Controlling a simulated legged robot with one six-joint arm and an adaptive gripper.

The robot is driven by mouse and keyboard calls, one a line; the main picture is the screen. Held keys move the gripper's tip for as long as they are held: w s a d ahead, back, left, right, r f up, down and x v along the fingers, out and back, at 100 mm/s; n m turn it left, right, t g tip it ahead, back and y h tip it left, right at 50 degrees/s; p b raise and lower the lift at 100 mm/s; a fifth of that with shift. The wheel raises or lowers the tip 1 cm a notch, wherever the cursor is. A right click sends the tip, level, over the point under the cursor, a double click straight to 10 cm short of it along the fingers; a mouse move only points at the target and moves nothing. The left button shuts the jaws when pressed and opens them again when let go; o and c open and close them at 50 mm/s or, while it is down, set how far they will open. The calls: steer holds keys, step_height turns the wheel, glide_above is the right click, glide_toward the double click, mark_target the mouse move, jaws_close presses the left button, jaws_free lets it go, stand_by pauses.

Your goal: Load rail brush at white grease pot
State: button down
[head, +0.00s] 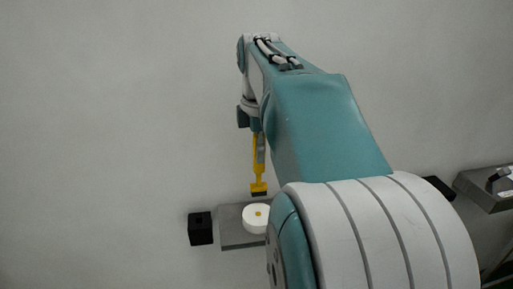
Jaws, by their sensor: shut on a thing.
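My gripper (259,153) points down and is shut on the yellow rail brush (259,186). The brush hangs upright with its dark bristle end lowest. The white grease pot (249,224) is round, with a small yellow spot in the middle of its top. It sits on a grey plate (236,240), and my arm hides the plate's right side. The bristles show just above the pot's far rim in the picture, and the gap between them cannot be judged from this view. The fingers are small and partly hidden.
A black block (200,228) stands at the left end of the grey plate. At the far right is a grey slab (487,188) with a dark and light fitting on it. A dark piece (438,187) lies beside my arm. The grey surface to the left is clear.

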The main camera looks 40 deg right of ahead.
mark_target(258, 175)
steer(key=shift+w+a+f, duration=0.1)
steer(key=shift+w+a, duration=0.2)
step_height(258, 175, down, 6)
steer(key=shift+r, duration=0.15)
steer(key=shift+d+f, duration=0.25)
steer(key=shift+d, duration=0.7)
steer(key=shift+a, duration=0.7)
steer(key=shift+d+f, duration=0.2)
steer(key=shift+d, duration=0.3)
steer(key=shift+a+f, duration=0.1)
steer(key=shift+a, duration=0.2)
steer(key=shift+d+f, duration=0.1)
